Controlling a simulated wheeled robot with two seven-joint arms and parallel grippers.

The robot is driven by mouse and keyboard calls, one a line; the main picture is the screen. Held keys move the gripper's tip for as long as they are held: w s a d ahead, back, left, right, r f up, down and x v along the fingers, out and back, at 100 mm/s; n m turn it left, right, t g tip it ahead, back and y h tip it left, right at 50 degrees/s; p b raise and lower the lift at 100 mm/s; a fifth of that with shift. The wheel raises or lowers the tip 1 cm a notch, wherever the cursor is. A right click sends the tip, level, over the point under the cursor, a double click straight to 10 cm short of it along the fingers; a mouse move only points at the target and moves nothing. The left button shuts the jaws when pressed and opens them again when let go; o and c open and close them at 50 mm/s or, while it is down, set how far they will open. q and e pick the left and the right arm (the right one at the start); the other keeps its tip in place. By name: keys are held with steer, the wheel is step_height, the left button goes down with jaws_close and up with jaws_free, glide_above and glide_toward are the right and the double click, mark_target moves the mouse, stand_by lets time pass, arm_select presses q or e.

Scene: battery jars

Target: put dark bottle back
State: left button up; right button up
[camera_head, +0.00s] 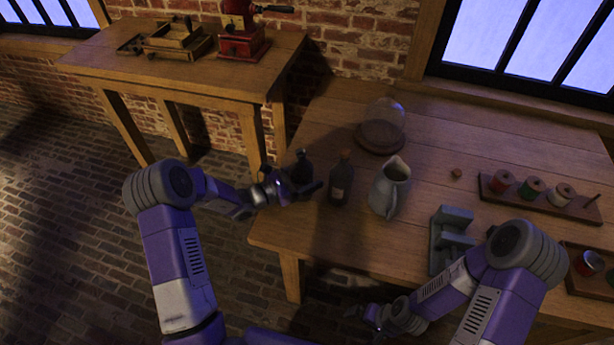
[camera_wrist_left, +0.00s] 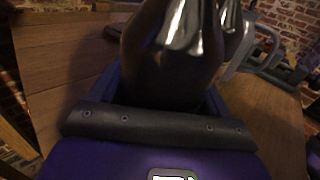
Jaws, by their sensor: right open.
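A dark bottle (camera_head: 302,163) is at the left end of the wooden table, upright in the head view. My left gripper (camera_head: 303,188) is around its lower part and appears shut on it. In the left wrist view the dark bottle (camera_wrist_left: 172,78) fills the space between the fingers, so its base is hidden. A second brown bottle (camera_head: 341,182) with a cork and a label stands upright just right of it. My right gripper (camera_head: 368,316) is open and low at the front edge of the table, with nothing seen in it.
A spool rack (camera_head: 540,198) is at the right. A side table (camera_head: 215,80) holds a red grinder (camera_head: 240,35).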

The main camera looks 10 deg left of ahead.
arm_select(q)
steer(key=o, duration=0.4)
steer(key=shift+r, duration=0.1)
steer(key=shift+s+a+r, duration=0.15)
steer(key=shift+a, duration=0.05)
steer(key=p+v, duration=0.2)
steer(key=v, duration=0.9)
steer(key=shift+s+a+p, duration=0.15)
steer(key=shift+s+p, duration=0.1)
steer(key=shift+p, duration=0.05)
